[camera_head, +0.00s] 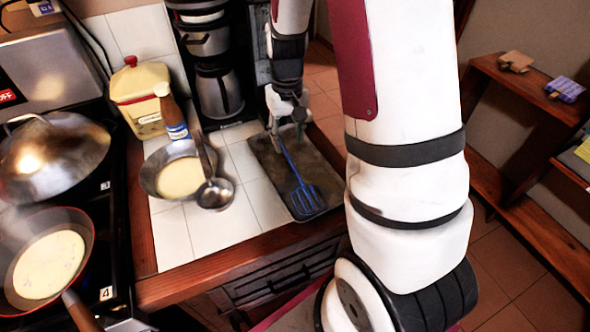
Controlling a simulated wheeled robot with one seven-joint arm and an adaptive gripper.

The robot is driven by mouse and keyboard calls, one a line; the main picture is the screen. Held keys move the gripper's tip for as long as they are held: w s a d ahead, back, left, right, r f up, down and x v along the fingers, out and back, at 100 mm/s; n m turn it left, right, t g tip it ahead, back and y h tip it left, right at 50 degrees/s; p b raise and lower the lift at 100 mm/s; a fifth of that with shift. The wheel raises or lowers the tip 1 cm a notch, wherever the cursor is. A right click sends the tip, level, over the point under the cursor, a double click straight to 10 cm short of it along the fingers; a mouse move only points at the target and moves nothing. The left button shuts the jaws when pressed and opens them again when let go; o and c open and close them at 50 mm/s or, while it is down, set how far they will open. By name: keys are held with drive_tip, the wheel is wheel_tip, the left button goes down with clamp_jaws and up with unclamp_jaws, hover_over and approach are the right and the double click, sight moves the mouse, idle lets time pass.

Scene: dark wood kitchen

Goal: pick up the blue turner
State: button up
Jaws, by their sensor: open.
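The blue turner (305,195) lies on a dark rectangular tray (325,172) near the right end of the tiled counter. Its slotted head points toward the counter's front edge and its handle runs back toward my gripper. My gripper (287,128) is open at the far end of the tray, over or beside the end of the turner's handle. My own arm hangs in front of the view on the right. The fingertips are small and dark here, and I cannot tell whether they touch the handle.
A pan (157,178) and a ladle (214,192) sit left of the tray. A bottle (172,118), a yellow canister (140,92) and a coffee maker (218,90) stand behind. Wooden shelves (520,80) are at right.

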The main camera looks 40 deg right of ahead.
sight(289, 158)
drive_tip(key=shift+s+f, duration=0.1)
drive_tip(key=shift+f, duration=2.7)
clamp_jaws()
